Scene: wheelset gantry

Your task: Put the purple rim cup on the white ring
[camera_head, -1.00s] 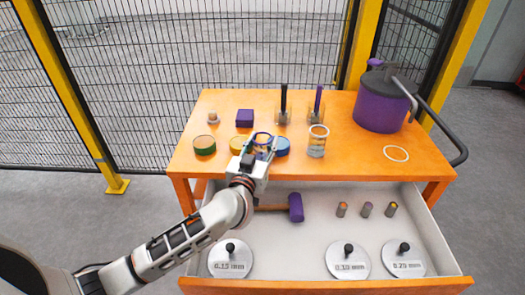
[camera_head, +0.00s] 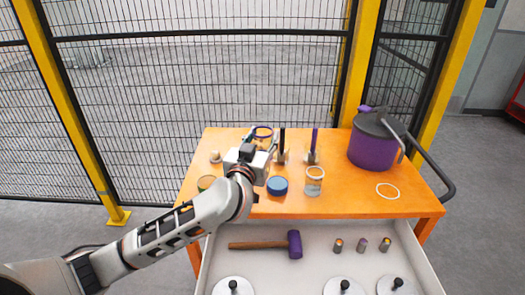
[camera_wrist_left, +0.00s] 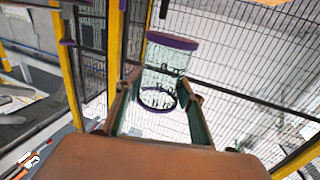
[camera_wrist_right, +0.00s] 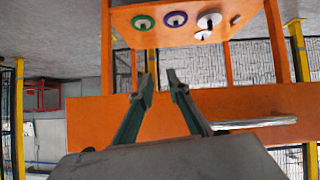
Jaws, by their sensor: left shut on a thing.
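The purple rim cup (camera_head: 263,131) is clear with a purple rim. It shows in the head view above the table's back part. In the left wrist view the cup (camera_wrist_left: 172,41) is between the fingers, with its wide purple rim towards the top. My left gripper (camera_head: 260,142) is shut on it and holds it up off the table. The white ring (camera_head: 388,191) lies flat on the table's right part, with bare orange inside it, well right of the cup. My right gripper (camera_wrist_right: 160,80) shows only in its wrist view, open with nothing between the fingertips.
A cream-rimmed glass (camera_head: 315,182) stands between my left gripper and the ring. A purple pot (camera_head: 373,146) with a long handle is behind the ring. A blue disc (camera_head: 277,186) and two upright posts are near my left arm. The open drawer (camera_head: 310,263) holds a mallet.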

